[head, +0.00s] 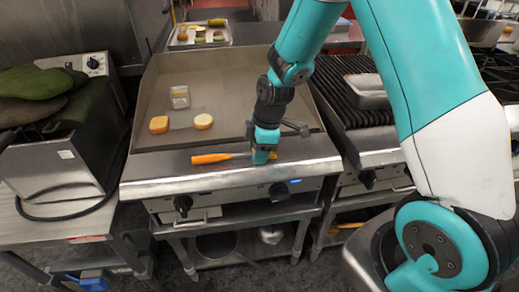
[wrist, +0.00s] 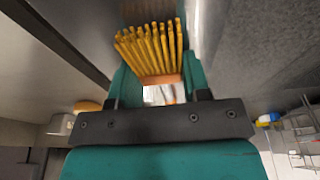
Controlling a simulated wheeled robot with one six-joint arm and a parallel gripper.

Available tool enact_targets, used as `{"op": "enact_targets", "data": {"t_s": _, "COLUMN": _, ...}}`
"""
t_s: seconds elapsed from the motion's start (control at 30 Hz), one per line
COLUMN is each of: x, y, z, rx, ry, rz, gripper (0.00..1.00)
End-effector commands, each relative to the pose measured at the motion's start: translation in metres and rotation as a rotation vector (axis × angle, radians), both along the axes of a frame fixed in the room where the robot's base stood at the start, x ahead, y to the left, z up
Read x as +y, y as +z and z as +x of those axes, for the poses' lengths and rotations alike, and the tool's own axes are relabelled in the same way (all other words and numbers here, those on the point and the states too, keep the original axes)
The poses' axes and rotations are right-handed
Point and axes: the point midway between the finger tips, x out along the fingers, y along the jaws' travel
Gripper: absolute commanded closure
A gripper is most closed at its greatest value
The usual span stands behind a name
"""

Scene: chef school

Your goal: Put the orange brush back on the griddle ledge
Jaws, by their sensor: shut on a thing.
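The orange brush has an orange handle (head: 211,158) that points left along the front metal ledge (head: 160,168) of the griddle in the head view. My gripper (head: 264,153) is shut on the brush near its bristle end, low over the ledge. In the wrist view the brush's yellow bristles (wrist: 150,45) and orange head stand between the two teal fingers (wrist: 157,85). The brush lies roughly level. I cannot tell whether it touches the ledge or hangs just above it.
On the griddle plate (head: 225,80) are an orange block (head: 159,124), a pale round piece (head: 203,121) and a clear container (head: 180,97). A ribbed grill (head: 345,90) adjoins on the right. A steel box with green mitts (head: 40,90) stands on the left. The ledge left of the handle is clear.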

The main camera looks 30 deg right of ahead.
Motion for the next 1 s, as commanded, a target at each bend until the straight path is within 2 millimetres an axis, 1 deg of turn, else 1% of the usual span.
{"op": "enact_targets", "data": {"t_s": 0.03, "x": -0.001, "y": -0.016, "z": -0.006, "rx": 0.02, "ry": -0.002, "rz": -0.006, "gripper": 0.83}}
{"op": "enact_targets", "data": {"t_s": 0.07, "x": -0.001, "y": -0.016, "z": -0.006, "rx": 0.02, "ry": -0.002, "rz": -0.006, "gripper": 0.83}}
{"op": "enact_targets", "data": {"t_s": 0.1, "x": -0.001, "y": -0.016, "z": -0.006, "rx": 0.02, "ry": -0.002, "rz": -0.006, "gripper": 0.47}}
{"op": "enact_targets", "data": {"t_s": 0.2, "x": -0.001, "y": -0.017, "z": -0.007, "rx": 0.021, "ry": -0.001, "rz": -0.006, "gripper": 0.27}}
{"op": "enact_targets", "data": {"t_s": 0.5, "x": 0.0, "y": -0.016, "z": -0.007, "rx": 0.025, "ry": -0.001, "rz": -0.004, "gripper": 0.27}}
{"op": "enact_targets", "data": {"t_s": 0.57, "x": 0.0, "y": -0.013, "z": -0.007, "rx": 0.024, "ry": -0.001, "rz": -0.003, "gripper": 0.27}}
{"op": "enact_targets", "data": {"t_s": 0.63, "x": -0.001, "y": -0.006, "z": -0.007, "rx": 0.022, "ry": 0.0, "rz": -0.003, "gripper": 0.27}}
{"op": "enact_targets", "data": {"t_s": 0.67, "x": -0.002, "y": -0.001, "z": -0.008, "rx": 0.021, "ry": 0.0, "rz": -0.003, "gripper": 0.27}}
{"op": "enact_targets", "data": {"t_s": 0.77, "x": -0.007, "y": 0.02, "z": -0.008, "rx": 0.013, "ry": -0.002, "rz": -0.003, "gripper": 0.27}}
{"op": "enact_targets", "data": {"t_s": 1.0, "x": -0.02, "y": 0.086, "z": -0.009, "rx": -0.008, "ry": -0.005, "rz": -0.003, "gripper": 0.27}}
